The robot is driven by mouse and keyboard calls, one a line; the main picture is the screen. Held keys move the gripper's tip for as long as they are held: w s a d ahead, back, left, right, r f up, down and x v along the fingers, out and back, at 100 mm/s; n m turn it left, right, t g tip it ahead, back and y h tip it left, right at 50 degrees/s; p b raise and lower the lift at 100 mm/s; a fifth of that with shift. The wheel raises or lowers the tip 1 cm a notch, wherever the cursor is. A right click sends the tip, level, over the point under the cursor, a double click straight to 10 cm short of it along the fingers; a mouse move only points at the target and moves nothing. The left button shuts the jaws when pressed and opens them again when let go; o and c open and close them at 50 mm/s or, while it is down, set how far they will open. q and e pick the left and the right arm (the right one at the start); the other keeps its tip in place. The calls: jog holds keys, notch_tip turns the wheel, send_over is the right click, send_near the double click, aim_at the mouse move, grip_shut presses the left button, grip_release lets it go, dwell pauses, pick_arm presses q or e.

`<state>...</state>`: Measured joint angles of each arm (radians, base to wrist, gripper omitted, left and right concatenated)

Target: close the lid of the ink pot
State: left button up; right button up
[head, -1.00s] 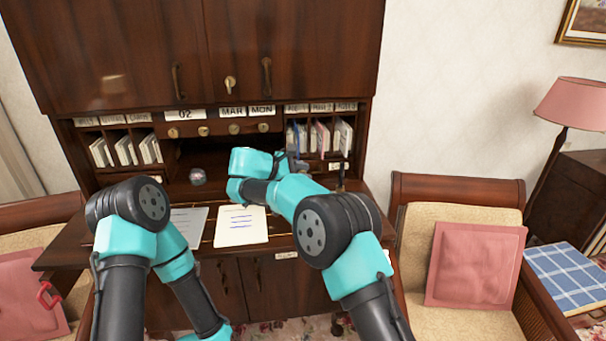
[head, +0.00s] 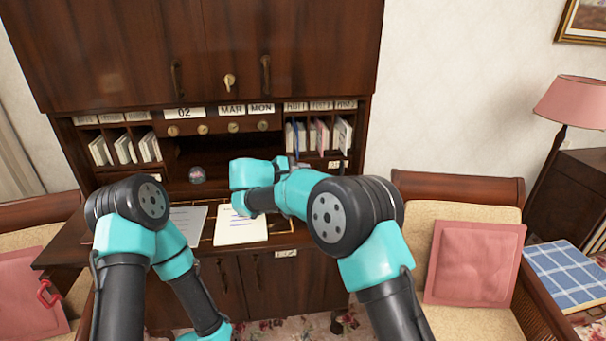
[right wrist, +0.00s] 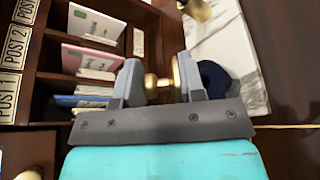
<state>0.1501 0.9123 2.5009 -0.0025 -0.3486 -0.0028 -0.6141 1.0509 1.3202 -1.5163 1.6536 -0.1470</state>
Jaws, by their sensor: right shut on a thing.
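In the right wrist view, my right gripper (right wrist: 157,80) is shut on a small brass knob (right wrist: 160,84), which sits between its two grey fingers. I take the knob to be on the ink pot's lid. A dark blue round part, probably the ink pot (right wrist: 216,82), shows just beyond the right finger, partly hidden by it, beside a white marble slab (right wrist: 228,45). I cannot tell the lid's angle. In the head view, my right arm hides this spot at the right of the desk. My left arm runs down out of the picture and its gripper is not visible.
A dark wooden desk has pigeonholes (head: 320,138) of letters close to my right gripper. A written sheet (head: 240,226) lies on the desktop, with a dark glass ball (head: 197,174) behind it. A chair (head: 460,225) stands at the right.

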jog(key=shift+s+d+m+t, duration=0.1)
jog(key=shift+s+m+t, duration=0.35)
jog(key=shift+m, duration=0.35)
jog(key=o, duration=0.8)
jog(key=shift+f, duration=0.1)
jog(key=shift+w, duration=0.1)
